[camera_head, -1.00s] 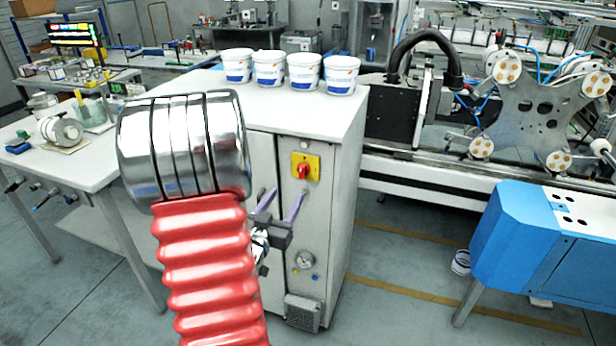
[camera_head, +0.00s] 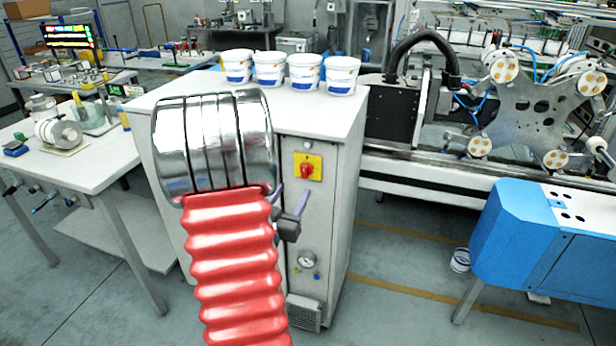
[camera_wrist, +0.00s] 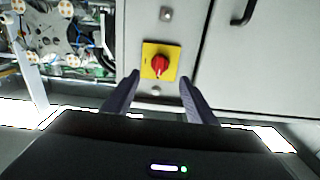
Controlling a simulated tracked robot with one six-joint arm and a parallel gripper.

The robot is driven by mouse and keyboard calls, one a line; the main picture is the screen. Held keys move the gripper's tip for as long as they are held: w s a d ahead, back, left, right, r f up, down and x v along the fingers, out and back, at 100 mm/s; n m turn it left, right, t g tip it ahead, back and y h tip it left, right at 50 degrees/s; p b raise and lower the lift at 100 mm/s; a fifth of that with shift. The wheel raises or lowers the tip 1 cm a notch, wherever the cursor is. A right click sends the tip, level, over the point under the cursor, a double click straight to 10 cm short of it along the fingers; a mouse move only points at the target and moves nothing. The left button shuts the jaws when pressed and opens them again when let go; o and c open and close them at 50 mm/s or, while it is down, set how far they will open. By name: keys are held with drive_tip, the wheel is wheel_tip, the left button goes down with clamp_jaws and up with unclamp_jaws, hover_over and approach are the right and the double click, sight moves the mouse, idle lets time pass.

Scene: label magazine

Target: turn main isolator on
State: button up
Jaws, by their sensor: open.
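The main isolator is a red rotary knob (camera_head: 306,170) on a yellow square plate (camera_head: 315,160), set on the narrow front face of the grey cabinet. In the wrist view the knob (camera_wrist: 158,64) on its plate (camera_wrist: 150,49) lies beyond and between my fingertips. My gripper (camera_wrist: 156,78) is open and empty, its two purple fingers apart, one on each side of the plate in that view. I see no contact with the knob. In the head view my arm hides most of the gripper (camera_head: 290,195); part of it shows left of and below the knob.
Several white tubs (camera_head: 300,70) stand on the cabinet top (camera_head: 215,85). A pressure gauge (camera_head: 306,259) sits low on the cabinet face. A door handle (camera_wrist: 243,12) shows in the wrist view. A label machine (camera_head: 535,105) stands right, with a blue unit (camera_head: 520,235) nearer.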

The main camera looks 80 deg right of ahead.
sight(304, 174)
drive_tip(key=d, duration=0.6)
drive_tip(key=s+d, duration=0.1)
drive_tip(key=d, duration=0.3)
drive_tip(key=shift+c, duration=0.2)
drive_tip(key=c, duration=0.9)
drive_tip(key=shift+a, duration=0.2)
drive_tip(key=shift+c, duration=0.5)
drive_tip(key=shift+d, duration=0.15)
